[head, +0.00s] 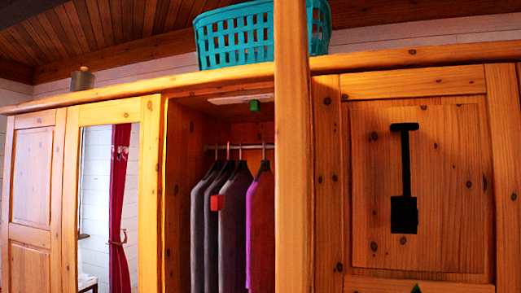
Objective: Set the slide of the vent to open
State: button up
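A pale, flat strip (232,99) under the top of the open wardrobe compartment looks like the vent. A small green block (254,105) hangs at its right part and may be its slide. The strip is seen edge-on from below, so I cannot tell the slide's setting. A wooden post or door edge stands just right of the block. My gripper is not in view.
Several dark garments (233,225) and a magenta one (260,230) hang below, with a red tag (217,202). A teal basket (235,36) stands on top. A black shovel-like thing (404,180) is on the right door. A mirror door (97,200) is left.

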aim_at(255, 104)
jog(key=k+j+z, duration=0.1)
jog(key=j+z, duration=0.35)
jog(key=k+j+z, duration=0.15)
jog(key=z, duration=0.25)
jog(key=k+j+z, duration=0.15)
jog(key=j, duration=0.2)
jog(key=j+z, duration=0.2)
jog(key=k+j+z, duration=0.15)
jog(key=j, duration=0.25)
jog(key=i+j, duration=0.2)
jog(key=j, duration=0.15)
jog(key=i+j, duration=0.15)
jog(key=j, duration=0.15)
jog(key=i+j, duration=0.2)
jog(key=j, duration=0.15)
